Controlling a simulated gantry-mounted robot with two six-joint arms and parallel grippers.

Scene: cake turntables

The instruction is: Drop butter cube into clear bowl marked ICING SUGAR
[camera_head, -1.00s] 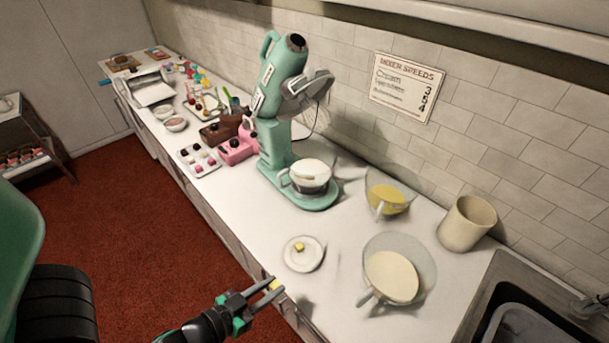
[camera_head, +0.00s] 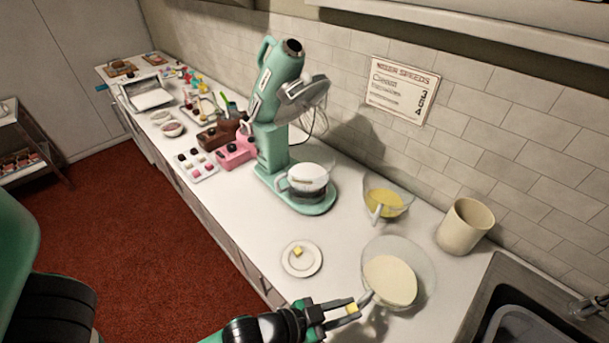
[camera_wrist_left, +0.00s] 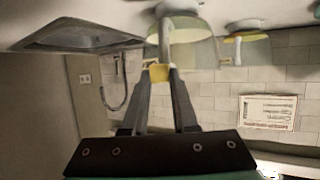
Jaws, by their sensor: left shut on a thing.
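My left gripper (camera_head: 340,312) is shut on a yellow butter cube (camera_head: 351,308), held between its fingertips. The cube also shows in the left wrist view (camera_wrist_left: 159,72). The gripper is just left of and in front of a clear bowl (camera_head: 427,262) with pale contents, close to that bowl's handle. Whether it touches the handle I cannot tell. No ICING SUGAR marking is readable. A second clear bowl (camera_head: 368,187) with yellow contents stands farther back. A second butter cube (camera_head: 298,251) lies on a white plate (camera_head: 314,268). My right gripper is not in view.
A mint stand mixer (camera_head: 272,150) with a glass bowl (camera_head: 308,181) stands behind the plate. A beige canister (camera_head: 465,226) and a sink (camera_head: 482,302) are at the right. A sign (camera_head: 402,90) hangs on the tiled wall. Counter around the plate is clear.

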